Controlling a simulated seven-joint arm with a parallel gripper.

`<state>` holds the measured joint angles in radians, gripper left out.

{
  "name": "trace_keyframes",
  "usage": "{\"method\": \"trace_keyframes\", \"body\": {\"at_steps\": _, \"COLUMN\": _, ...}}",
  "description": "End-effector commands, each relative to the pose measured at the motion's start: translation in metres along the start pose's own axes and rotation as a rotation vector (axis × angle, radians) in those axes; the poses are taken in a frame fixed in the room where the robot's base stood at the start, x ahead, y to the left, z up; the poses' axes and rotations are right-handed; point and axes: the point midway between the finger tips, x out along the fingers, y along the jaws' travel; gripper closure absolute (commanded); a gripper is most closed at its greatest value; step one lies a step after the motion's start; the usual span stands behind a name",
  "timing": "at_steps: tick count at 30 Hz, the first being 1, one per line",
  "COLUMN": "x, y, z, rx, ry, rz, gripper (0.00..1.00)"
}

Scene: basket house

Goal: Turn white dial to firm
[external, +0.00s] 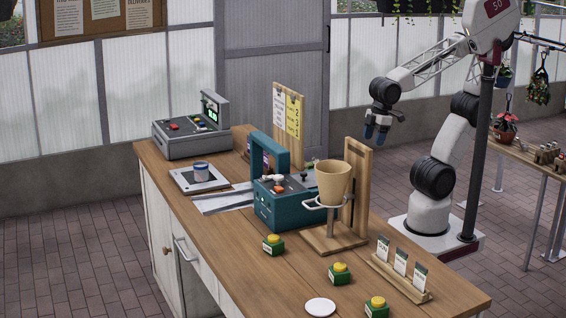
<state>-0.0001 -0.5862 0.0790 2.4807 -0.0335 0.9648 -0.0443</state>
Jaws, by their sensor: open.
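A teal machine (284,207) stands mid-table, with a tall teal upright at its back left. Its sloped grey top carries small controls, among them a pale knob (279,181) with some red or orange beside it. I cannot tell whether this knob is the white dial, and no "firm" mark is readable. My gripper (376,134), with blue fingertips, hangs pointing down beyond the table's right edge, in the air. It is open and empty, apart from the teal machine and to its upper right.
A tan pot (333,180) in a ring on a wooden stand (325,238) stands right of the machine. A grey machine (190,135) is at the back left. Several green boxes with yellow tops (340,273), a white disc (320,307) and a card rack (401,278) are in front.

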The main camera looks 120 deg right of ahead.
Motion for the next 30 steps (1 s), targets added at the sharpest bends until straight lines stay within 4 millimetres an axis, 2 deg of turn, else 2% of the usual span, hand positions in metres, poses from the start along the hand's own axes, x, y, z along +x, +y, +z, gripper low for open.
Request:
{"method": "trace_keyframes", "body": {"at_steps": 16, "x": -0.009, "y": 0.007, "z": -0.123, "rx": -0.351, "ry": -0.137, "rz": 0.053, "gripper": 0.35}}
{"method": "trace_keyframes", "body": {"at_steps": 30, "x": 0.009, "y": 0.007, "z": -0.232, "rx": -0.657, "ry": -0.270, "rz": 0.078, "gripper": 0.35}}
